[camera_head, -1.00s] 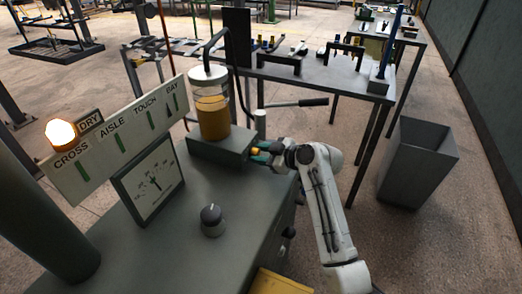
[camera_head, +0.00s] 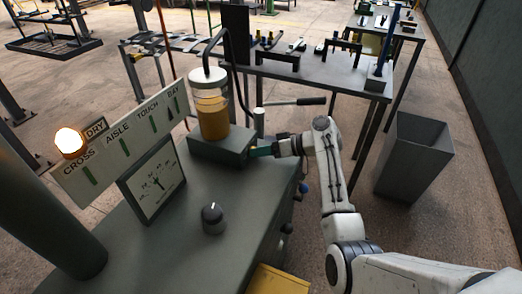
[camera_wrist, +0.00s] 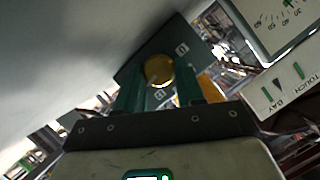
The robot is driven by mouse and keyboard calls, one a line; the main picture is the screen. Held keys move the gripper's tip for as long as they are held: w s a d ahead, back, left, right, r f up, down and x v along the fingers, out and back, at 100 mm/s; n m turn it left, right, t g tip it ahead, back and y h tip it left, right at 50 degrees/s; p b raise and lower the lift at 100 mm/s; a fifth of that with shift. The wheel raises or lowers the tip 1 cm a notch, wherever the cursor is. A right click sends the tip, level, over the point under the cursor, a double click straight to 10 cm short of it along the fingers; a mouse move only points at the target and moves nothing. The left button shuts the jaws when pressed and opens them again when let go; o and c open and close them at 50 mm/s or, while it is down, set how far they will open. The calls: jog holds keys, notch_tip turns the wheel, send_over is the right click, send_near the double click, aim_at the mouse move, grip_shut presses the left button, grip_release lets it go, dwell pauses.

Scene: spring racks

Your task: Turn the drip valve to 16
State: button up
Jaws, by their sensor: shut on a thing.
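The drip valve's brass knob (camera_wrist: 158,70) shows in the wrist view on a dark plate (camera_wrist: 182,48) with small white number labels that I cannot read surely. My gripper (camera_wrist: 160,88) has its two green fingers on either side of the knob and is shut on it. In the head view my gripper (camera_head: 263,151) is at the right end of the dark block (camera_head: 215,148) under the oil jar (camera_head: 212,115). The jar holds amber oil. The knob is mostly hidden there by the fingers.
A dial gauge (camera_head: 153,182), a black knob (camera_head: 212,216) and a sign board (camera_head: 120,150) with a lit lamp (camera_head: 69,142) stand on the cabinet. A grey bin (camera_head: 412,160) stands on the floor at right.

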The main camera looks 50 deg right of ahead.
jog(key=shift+d+f+m+y, duration=0.15)
jog(key=shift+m+y, duration=0.55)
jog(key=shift+m, duration=0.4)
jog(key=o, duration=0.8)
jog(key=shift+c, duration=0.2)
jog(key=v, duration=1)
jog(key=shift+s+d+b, duration=0.2)
jog(key=shift+d+b, duration=0.1)
